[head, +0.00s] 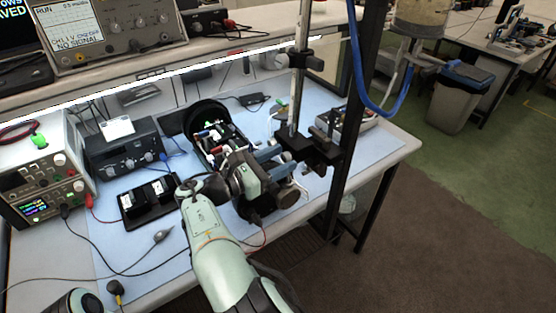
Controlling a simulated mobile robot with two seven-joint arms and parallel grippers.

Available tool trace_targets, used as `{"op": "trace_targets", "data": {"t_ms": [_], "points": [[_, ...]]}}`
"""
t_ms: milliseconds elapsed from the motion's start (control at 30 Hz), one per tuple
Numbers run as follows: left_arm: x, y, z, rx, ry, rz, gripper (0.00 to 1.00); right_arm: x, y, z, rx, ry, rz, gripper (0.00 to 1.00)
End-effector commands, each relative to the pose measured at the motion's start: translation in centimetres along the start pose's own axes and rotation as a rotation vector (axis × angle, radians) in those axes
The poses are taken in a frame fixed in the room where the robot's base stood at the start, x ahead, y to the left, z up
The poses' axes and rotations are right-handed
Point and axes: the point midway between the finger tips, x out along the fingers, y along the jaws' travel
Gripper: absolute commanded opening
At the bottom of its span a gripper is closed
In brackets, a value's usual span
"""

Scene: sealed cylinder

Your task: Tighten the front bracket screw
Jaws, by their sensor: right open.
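A black cylinder housing (199,111) lies on the blue mat at the back middle of the bench, its round end ring towards the back. Electronics with red, white and blue parts (220,138) show along it. My right arm reaches up from the bottom. My right gripper (275,163) is open, just right of the electronics and left of the stand; whether it touches anything is unclear. My wrist hides part of the housing's near end. I cannot make out the front bracket or its screw. Only a piece of my left arm shows at the bottom left; its gripper is out of view.
A black tray (150,200) and loose cables lie left. Power supplies (45,165) stand far left.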

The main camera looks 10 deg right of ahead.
Motion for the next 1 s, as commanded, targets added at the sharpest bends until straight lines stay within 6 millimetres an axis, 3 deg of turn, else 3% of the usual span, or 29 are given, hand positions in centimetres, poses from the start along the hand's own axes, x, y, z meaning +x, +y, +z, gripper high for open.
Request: {"op": "trace_targets", "data": {"t_ms": [200, 367, 733, 1000], "points": [[0.00, 0.00, -0.01, 0.000, 0.000, 0.000, 0.43, 0.03, -0.01, 0.00, 0.000, 0.000, 0.000, 0.52], [0.00, 0.00, 0.00, 0.000, 0.000, 0.000, 0.43, 0.00, -0.01, 0.00, 0.000, 0.000, 0.000, 0.00], [0.05, -0.03, 0.03, 0.000, 0.000, 0.000, 0.43, -0.03, -0.02, -0.04, 0.038, 0.001, -0.001, 0.00], [0.27, -0.15, 0.15, -0.001, -0.002, -0.001, 0.43, -0.05, -0.03, -0.11, 0.199, 0.001, 0.000, 0.00]]}}
